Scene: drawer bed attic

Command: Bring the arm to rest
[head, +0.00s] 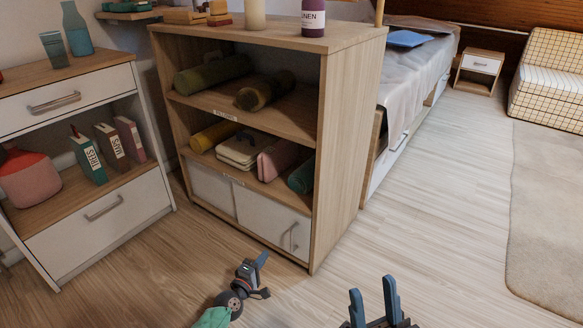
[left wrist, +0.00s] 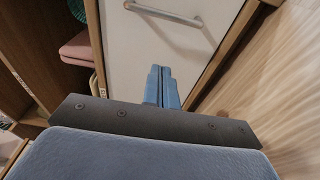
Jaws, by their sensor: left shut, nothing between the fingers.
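My left gripper (head: 262,259) is low in front of the wooden shelf cabinet (head: 345,130), above the floor. In the left wrist view its two blue fingers (left wrist: 161,76) are together with nothing between them. They point toward the white lower door (left wrist: 160,45) of the cabinet, near its metal handle (left wrist: 163,13). In the head view that handle (head: 293,237) is a little right of the fingertips, and I see no grip on it. My right gripper (head: 372,287) is at the bottom edge of the head view, its two blue fingers apart and empty.
The cabinet holds rolled towels (head: 214,74) and folded cloths. A drawer unit (head: 95,225) with books stands to the left. A bed (head: 415,75) is behind the cabinet. The wooden floor (head: 445,210) is clear to the right, up to a beige rug (head: 550,210).

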